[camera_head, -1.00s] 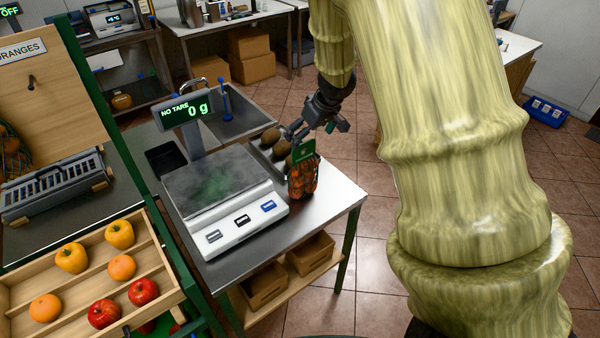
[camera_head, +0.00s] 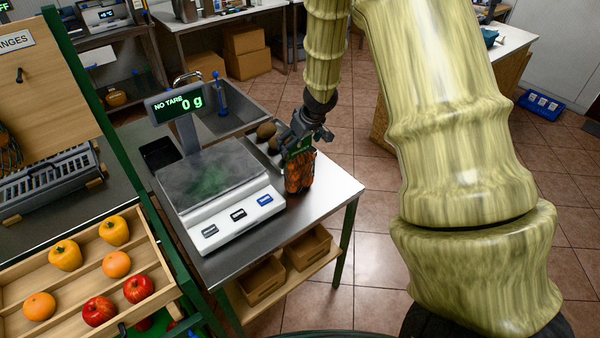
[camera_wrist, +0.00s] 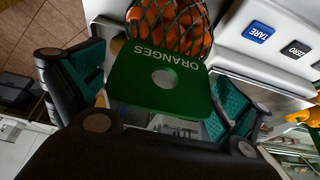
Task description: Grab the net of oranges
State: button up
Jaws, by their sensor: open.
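The net of oranges (camera_head: 299,177) stands on the metal table (camera_head: 325,199), just right of the scale. Its green header card is at the top; in the wrist view the card (camera_wrist: 160,80) reads "ORANGES" upside down and has a round hole. The netted oranges (camera_wrist: 170,25) show beyond the card. My gripper (camera_head: 298,147) is at the top of the net, open. In the wrist view my gripper (camera_wrist: 155,95) has one green-padded finger on each side of the card, with gaps visible. The card hides part of what lies behind it.
The scale (camera_head: 225,195) reads 0 g and stands close left of the net. Several brown round fruits (camera_head: 267,131) lie behind the net. A wooden fruit tray (camera_head: 160,290) is at the lower left. The table's right front corner is clear.

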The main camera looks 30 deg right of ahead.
jog(key=shift+w+f, duration=0.25)
jog(key=shift+f, duration=0.3)
jog(key=shift+a, duration=0.1)
jog(key=shift+r, duration=0.1)
jog(key=c, duration=1.8)
jog(key=shift+c, duration=1.2)
